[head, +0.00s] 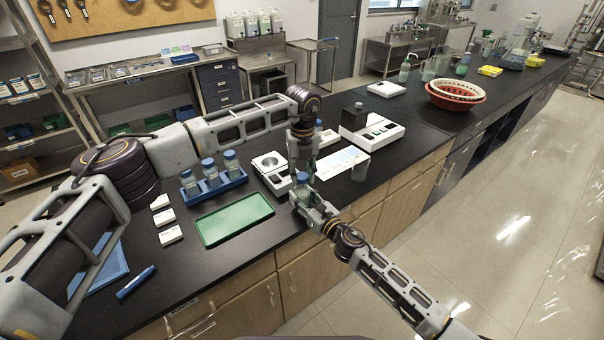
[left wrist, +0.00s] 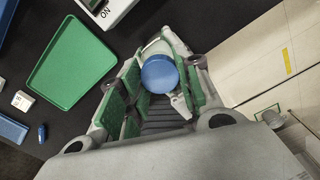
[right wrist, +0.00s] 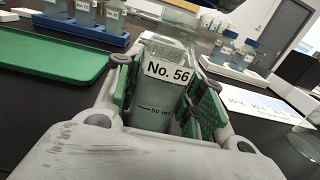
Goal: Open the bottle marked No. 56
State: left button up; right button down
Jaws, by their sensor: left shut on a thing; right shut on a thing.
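The bottle marked No. 56 (right wrist: 165,90) is clear, with pale grey-green liquid, and stands roughly upright in the right wrist view, its label facing the camera. My right gripper (head: 304,198) is shut around its body, near the bench's front edge. A blue cap (left wrist: 160,75) sits between the fingers of my left gripper (head: 302,166), which comes down from above and is shut on it. The cap (head: 302,176) shows at the bottle's top in the head view.
A green tray (head: 235,218) lies left of the grippers. Behind it a blue rack (head: 215,189) holds blue-capped bottles. A balance (head: 270,164), a beaker (head: 361,168) and a white instrument (head: 382,130) stand nearby. Open floor lies beyond the bench's front edge.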

aim_at(302, 176)
pick_arm(q)
jog(key=shift+r, duration=2)
pick_arm(e)
jog(key=c, duration=0.8)
grip_release()
jog(key=shift+s+d, duration=0.1)
jog(key=shift+d, duration=0.05)
jog(key=v, duration=1.1)
jog(key=shift+s+d, duration=0.2)
jog(key=shift+s, duration=0.05)
